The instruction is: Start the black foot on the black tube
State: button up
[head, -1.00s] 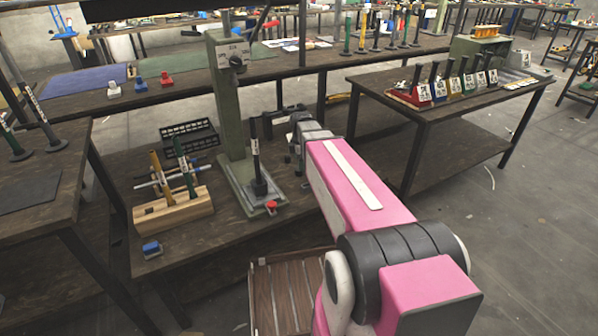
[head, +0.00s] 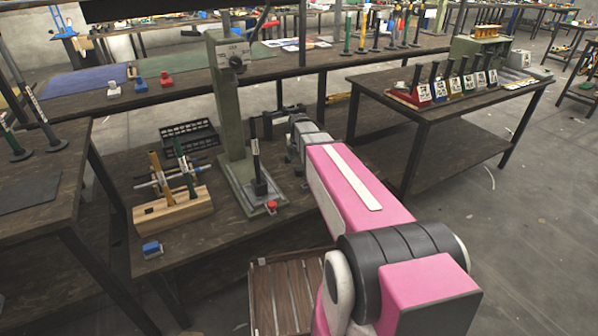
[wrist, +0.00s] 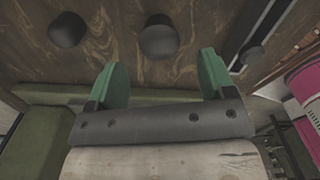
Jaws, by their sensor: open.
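A black tube (head: 256,158) with a white label stands upright in a black holder (head: 260,187) on the base of the green press. In the wrist view three dark rounded feet show against the wooden bench: one at left (wrist: 67,30), one in the middle (wrist: 159,37) and one at right (wrist: 252,55). My gripper (wrist: 163,68) is open, its two green fingers apart and nothing held between them. The middle foot lies just beyond the gap between the fingertips. In the head view my gripper is beside the press, right of the tube, largely hidden by my wrist.
The green press column (head: 229,110) rises just behind the tube, with a red button (head: 271,204) on its base. A wooden rack (head: 172,213) with tubes, a black crate (head: 189,138) and a blue block (head: 152,249) are to the left. The front bench edge is clear.

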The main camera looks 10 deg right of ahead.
aim_at(299, 168)
jog(key=shift+w+d+f, duration=0.1)
jog(key=shift+f, duration=1.25)
jog(key=shift+w+d+f, duration=0.1)
jog(key=shift+f, duration=1.25)
jog(key=shift+s, duration=0.1)
jog(key=c, duration=1)
